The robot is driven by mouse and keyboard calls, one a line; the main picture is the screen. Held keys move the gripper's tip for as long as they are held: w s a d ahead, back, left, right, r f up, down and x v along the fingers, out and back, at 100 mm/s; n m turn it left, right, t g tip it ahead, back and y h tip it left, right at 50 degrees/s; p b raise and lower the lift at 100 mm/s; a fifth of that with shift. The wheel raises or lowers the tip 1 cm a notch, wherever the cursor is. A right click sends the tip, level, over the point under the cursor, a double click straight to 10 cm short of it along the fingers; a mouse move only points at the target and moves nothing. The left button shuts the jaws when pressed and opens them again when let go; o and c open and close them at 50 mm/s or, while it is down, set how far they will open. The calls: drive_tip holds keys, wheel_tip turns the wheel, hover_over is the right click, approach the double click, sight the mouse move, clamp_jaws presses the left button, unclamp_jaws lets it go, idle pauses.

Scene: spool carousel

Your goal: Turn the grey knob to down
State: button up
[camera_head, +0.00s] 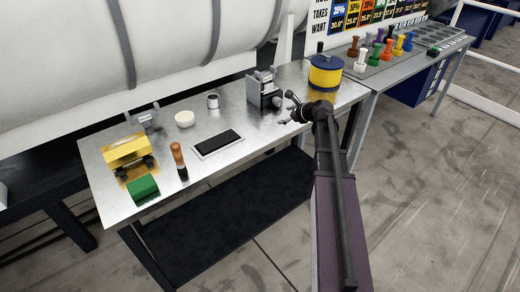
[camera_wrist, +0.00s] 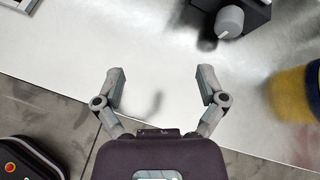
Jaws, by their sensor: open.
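The grey knob (camera_wrist: 229,22) shows at the top right of the wrist view, on the front of a dark box (camera_wrist: 255,10). In the head view this box (camera_head: 262,88) stands at the back of the metal table, and the knob (camera_head: 277,101) is small at its lower right. My gripper (camera_head: 288,108) is over the table's right part, in front of the box and apart from the knob. In the wrist view my gripper (camera_wrist: 160,85) is open and empty, with the knob beyond the right finger.
A yellow and blue spool (camera_head: 325,72) stands right of my gripper. A black panel (camera_head: 218,144), a wooden-handled tool (camera_head: 179,160), a white bowl (camera_head: 184,118), a green block (camera_head: 143,187) and a yellow holder (camera_head: 127,152) are further left. Bare tabletop lies beneath my gripper.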

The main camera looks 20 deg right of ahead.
sight(257, 150)
drive_tip(key=s+a+f+n+g, duration=0.1)
drive_tip(key=s+a+n+g, duration=0.1)
drive_tip(key=s+a+n, duration=0.1)
drive_tip(key=s+a+f+n+g+p, duration=0.1)
drive_tip(key=s+a+f+n+g, duration=0.1)
drive_tip(key=s+a+n, duration=0.1)
drive_tip(key=s+a+f+n+g, duration=0.1)
drive_tip(key=s+a+n+g, duration=0.1)
drive_tip(key=s+a+n, duration=0.2)
drive_tip(key=shift+s+a+f+n, duration=0.15)
drive_tip(key=shift+a+n, duration=0.55)
drive_tip(key=shift+a, duration=0.85)
drive_tip(key=shift+s+a+f+n+g+h+p, duration=0.2)
drive_tip(key=shift+s+a+n+g+h+p, duration=0.1)
drive_tip(key=shift+s+a+n, duration=0.15)
drive_tip(key=shift+d, duration=0.1)
drive_tip(key=shift+s+a+n, duration=0.35)
drive_tip(key=shift+s+n, duration=0.05)
drive_tip(key=shift+n, duration=0.05)
drive_tip(key=s+a+n+g+h+p, duration=0.2)
drive_tip(key=s+a+n+g+h, duration=0.1)
drive_tip(key=s+n, duration=0.9)
drive_tip(key=shift+s+a+n+g+h, duration=0.35)
drive_tip(key=shift+s+a+h, duration=0.25)
drive_tip(key=shift+a+h, duration=0.5)
